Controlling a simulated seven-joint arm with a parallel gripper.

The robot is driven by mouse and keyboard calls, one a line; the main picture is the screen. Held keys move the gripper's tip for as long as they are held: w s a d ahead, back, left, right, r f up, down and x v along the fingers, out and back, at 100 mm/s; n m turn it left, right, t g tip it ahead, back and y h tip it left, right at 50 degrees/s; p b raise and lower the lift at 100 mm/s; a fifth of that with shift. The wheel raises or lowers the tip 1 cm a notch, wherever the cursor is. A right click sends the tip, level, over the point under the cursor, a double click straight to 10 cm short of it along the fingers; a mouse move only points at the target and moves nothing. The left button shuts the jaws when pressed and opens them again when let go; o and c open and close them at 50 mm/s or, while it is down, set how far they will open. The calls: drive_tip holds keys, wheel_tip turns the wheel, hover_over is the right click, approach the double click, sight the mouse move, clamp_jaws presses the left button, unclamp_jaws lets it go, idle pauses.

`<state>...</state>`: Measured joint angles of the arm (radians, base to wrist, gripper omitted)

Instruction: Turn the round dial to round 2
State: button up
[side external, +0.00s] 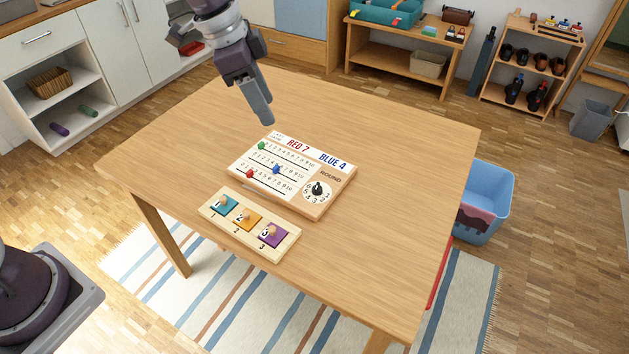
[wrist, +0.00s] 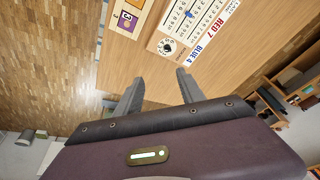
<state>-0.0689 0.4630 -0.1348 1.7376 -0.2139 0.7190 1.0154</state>
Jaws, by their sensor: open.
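The round dial (side external: 318,189) sits at the right end of a wooden scoreboard (side external: 333,204), below the word ROUND. It has a black knob on a white disc with numbers around it; the number it points at is too small to tell. The dial also shows in the wrist view (wrist: 167,47), beyond my fingertips. My gripper (side external: 267,122) hangs above the table, behind and left of the scoreboard, apart from it. In the wrist view my gripper (wrist: 160,82) has its two fingers spread, with nothing between them.
A wooden tray (side external: 206,211) with teal, orange and purple numbered pieces lies in front of the scoreboard. Green, blue and red beads sit on the scoreboard's number rows. The rest of the table (side external: 400,180) is clear. A blue bin (side external: 487,205) stands beyond the right edge.

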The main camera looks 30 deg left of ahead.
sight(317, 185)
drive_tip(key=w+d+f+m, duration=0.1)
drive_tip(key=w+f, duration=0.2)
drive_tip(key=f, duration=0.6)
drive_tip(key=w+d+f+m+g+h, duration=0.1)
drive_tip(key=w+d+f+m, duration=0.1)
drive_tip(key=f, duration=0.7)
drive_tip(key=w+d+f+m+h, duration=0.1)
drive_tip(key=w+f, duration=0.3)
drive_tip(key=f, duration=0.5)
drive_tip(key=shift+w+d, duration=0.25)
drive_tip(key=shift+d, duration=0.25)
clamp_jaws()
